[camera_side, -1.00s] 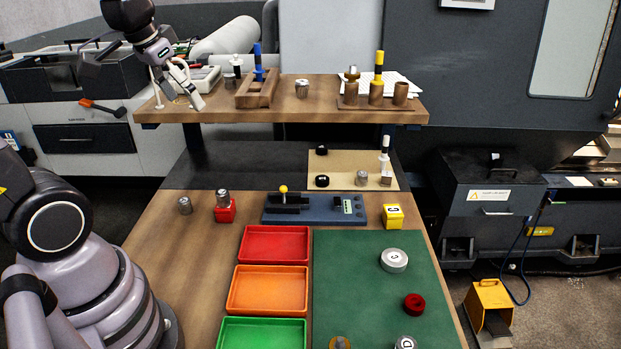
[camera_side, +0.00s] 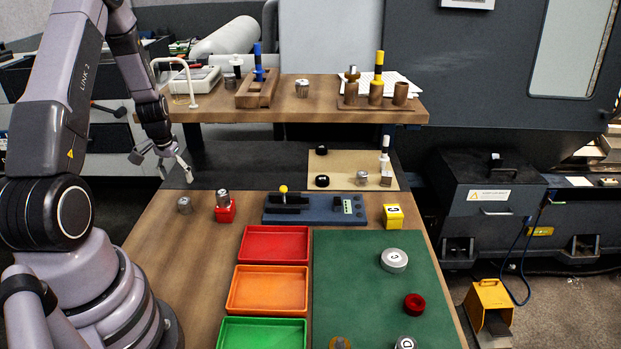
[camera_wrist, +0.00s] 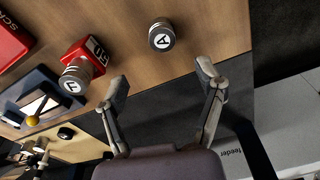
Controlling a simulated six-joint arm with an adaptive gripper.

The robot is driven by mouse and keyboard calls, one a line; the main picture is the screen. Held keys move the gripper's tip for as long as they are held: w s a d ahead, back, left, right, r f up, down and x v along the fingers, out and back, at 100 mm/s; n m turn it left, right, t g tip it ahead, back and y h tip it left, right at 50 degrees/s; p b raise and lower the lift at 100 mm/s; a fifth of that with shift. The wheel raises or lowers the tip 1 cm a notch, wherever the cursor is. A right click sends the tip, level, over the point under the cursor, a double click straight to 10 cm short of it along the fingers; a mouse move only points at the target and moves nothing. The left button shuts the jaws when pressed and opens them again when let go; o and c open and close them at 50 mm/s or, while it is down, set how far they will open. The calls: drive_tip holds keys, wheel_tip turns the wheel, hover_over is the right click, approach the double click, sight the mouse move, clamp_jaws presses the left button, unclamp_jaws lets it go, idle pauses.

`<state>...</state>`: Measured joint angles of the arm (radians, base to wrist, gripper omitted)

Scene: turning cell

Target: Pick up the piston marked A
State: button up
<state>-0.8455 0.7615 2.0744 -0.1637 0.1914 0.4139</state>
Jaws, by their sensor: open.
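The piston marked A (camera_wrist: 162,37) is a grey metal cylinder with a black A on its pale round top. It stands free on the wooden table, and in the side view it is the left grey cylinder (camera_side: 185,205). My gripper (camera_wrist: 160,78) is open and empty, its two fingers spread apart. In the wrist view the piston appears beyond the fingertips, between their lines. In the side view my gripper (camera_side: 175,172) hangs above and behind the piston, apart from it.
A blue fixture with a yellow-knobbed lever (camera_side: 314,209) lies further right. The raised wooden shelf (camera_side: 300,112) is behind. Red (camera_side: 275,229), orange and green trays are in front.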

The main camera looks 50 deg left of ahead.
sight(184, 200)
drive_tip(key=shift+w+a+f, duration=0.1)
drive_tip(key=shift+a+f, duration=0.05)
drive_tip(key=shift+f, duration=1.4)
drive_tip(key=shift+w+a+f, duration=0.1)
drive_tip(key=shift+f, duration=1.45)
drive_tip(key=shift+w+a+f, duration=0.1)
drive_tip(key=shift+a+f, duration=0.05)
drive_tip(key=shift+f, duration=1.4)
clamp_jaws()
drive_tip(key=shift+r, duration=0.25)
